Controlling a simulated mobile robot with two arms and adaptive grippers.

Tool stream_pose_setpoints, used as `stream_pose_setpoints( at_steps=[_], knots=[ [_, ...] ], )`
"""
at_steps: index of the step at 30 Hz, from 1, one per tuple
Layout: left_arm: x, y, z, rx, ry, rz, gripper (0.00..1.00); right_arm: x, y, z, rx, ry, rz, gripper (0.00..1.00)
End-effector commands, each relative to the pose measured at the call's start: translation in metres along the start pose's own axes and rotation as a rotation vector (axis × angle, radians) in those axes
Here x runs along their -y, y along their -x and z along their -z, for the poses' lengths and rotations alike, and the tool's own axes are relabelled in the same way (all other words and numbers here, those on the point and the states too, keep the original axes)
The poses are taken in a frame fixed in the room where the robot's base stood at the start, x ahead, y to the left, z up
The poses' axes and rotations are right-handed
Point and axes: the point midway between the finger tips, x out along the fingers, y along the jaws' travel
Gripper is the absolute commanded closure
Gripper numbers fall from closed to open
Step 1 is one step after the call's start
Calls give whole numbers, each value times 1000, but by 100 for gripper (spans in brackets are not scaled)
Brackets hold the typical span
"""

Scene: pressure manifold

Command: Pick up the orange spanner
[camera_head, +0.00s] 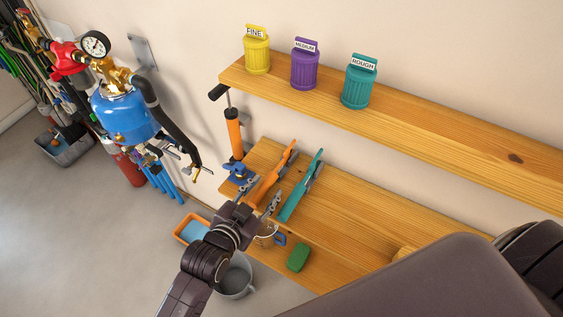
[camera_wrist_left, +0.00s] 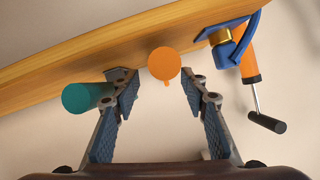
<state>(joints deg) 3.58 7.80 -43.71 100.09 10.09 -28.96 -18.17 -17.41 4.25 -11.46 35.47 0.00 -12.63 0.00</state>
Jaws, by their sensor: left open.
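The orange spanner (camera_head: 267,182) lies on the lower wooden shelf in the head view, its handle end toward my left gripper (camera_head: 259,196). In the left wrist view, the round end of the orange spanner (camera_wrist_left: 164,63) shows between and just beyond the spread fingertips of my left gripper (camera_wrist_left: 161,88). That gripper is open and empty, with a visible gap on both sides of the handle end. A teal spanner (camera_head: 297,191) lies to the right of the orange one. Its round end (camera_wrist_left: 88,98) is close beside the left finger in the left wrist view. My right gripper is not seen.
An orange hand pump (camera_head: 235,135) stands left of the spanners. A green block (camera_head: 299,257) and a glass mug (camera_head: 267,237) are near the lower shelf's front edge. Yellow, purple and teal bins stand on the upper shelf (camera_head: 420,125). A grey bucket (camera_head: 236,277) is below.

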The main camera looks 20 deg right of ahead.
Motion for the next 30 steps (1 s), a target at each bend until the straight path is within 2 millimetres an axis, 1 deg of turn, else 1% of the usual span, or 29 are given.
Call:
stream_pose_setpoints(
  at_steps=[1, 4, 9, 13, 20, 30],
  knots=[
    [3, -6, 2, 0, -1, 1, 59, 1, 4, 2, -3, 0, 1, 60],
    [6, -18, 1, 0, 0, 1, 59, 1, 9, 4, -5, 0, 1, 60],
    [6, -37, 0, -1, 0, 1, 59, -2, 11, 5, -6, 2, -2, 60],
    [6, -43, -2, 0, 0, 1, 59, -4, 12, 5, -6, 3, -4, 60],
    [6, -44, -2, -1, 0, 1, 59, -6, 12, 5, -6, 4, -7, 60],
    [6, -44, -2, 0, 0, 1, 96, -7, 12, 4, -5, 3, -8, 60]
  ],
)
